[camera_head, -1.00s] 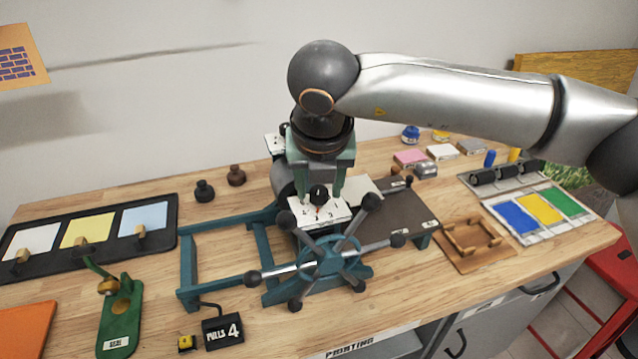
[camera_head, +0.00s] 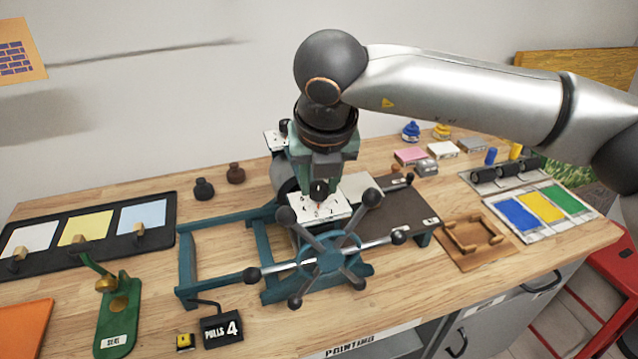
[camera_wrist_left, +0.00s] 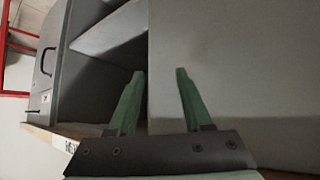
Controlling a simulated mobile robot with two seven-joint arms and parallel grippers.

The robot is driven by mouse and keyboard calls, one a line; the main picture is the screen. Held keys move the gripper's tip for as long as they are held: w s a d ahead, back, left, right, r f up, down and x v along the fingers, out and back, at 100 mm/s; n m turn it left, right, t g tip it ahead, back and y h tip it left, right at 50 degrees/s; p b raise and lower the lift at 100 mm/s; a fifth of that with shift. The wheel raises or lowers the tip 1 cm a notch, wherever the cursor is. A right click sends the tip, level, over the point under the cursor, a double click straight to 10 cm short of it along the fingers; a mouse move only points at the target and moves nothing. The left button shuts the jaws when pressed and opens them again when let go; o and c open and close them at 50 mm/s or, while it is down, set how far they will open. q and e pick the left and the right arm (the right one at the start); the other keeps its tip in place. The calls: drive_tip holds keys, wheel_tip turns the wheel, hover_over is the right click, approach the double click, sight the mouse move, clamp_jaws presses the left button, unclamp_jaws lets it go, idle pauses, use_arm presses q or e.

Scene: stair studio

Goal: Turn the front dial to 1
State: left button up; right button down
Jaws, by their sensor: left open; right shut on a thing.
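The front dial (camera_head: 319,190) is a black knob with a small red mark, on a white numbered plate (camera_head: 326,210) of the teal press. The red mark faces the front of the plate; I cannot tell exactly which number it meets. My right gripper (camera_head: 320,182), with green fingers, comes down from above and is shut on the dial's knob. Its fingers partly hide the knob. My left gripper (camera_wrist_left: 160,72) is open and empty in the left wrist view, in front of the grey cabinet.
The press's spoked wheel (camera_head: 330,260) stands just in front of the plate. A second white plate with a black knob (camera_head: 284,126) is behind my right gripper. A "PULLS 4" counter (camera_head: 221,328) and a green bell stand (camera_head: 119,310) are at front left.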

drive_tip(key=shift+f+n+y+b, duration=0.2)
drive_tip(key=shift+n+y+b, duration=0.1)
drive_tip(key=shift+n+b, duration=0.45)
drive_tip(key=shift+d+n+y+b, duration=0.1)
drive_tip(key=shift+n+y+b, duration=0.2)
drive_tip(key=shift+n+b, duration=0.5)
drive_tip(key=shift+w+r+n+y, duration=0.1)
drive_tip(key=shift+n+y, duration=0.2)
drive_tip(key=shift+n, duration=0.65)
drive_tip(key=n+g+y, duration=0.1)
drive_tip(key=n, duration=0.1)
drive_tip(key=shift+d+r+n+b, duration=0.1)
drive_tip(key=shift+n+b, duration=0.2)
drive_tip(key=shift+r+n+g, duration=0.1)
drive_tip(key=shift+n+g, duration=0.3)
drive_tip(key=shift+n, duration=0.5)
drive_tip(key=n+p, duration=0.1)
drive_tip(key=n, duration=0.1)
drive_tip(key=shift+w+n+g+y+p, duration=0.15)
drive_tip(key=shift+n+g+y+p, duration=0.15)
drive_tip(key=shift+n+g+y, duration=0.1)
drive_tip(key=n+g+p, duration=0.1)
drive_tip(key=n+p, duration=0.1)
drive_tip(key=n, duration=0.2)
drive_tip(key=shift+r+g+p, duration=0.1)
drive_tip(key=shift+g+p, duration=0.25)
drive_tip(key=shift+g, duration=0.05)
drive_tip(key=shift+w+n+g+p, duration=0.15)
drive_tip(key=shift+n+g+p, duration=0.4)
drive_tip(key=shift+n, duration=0.75)
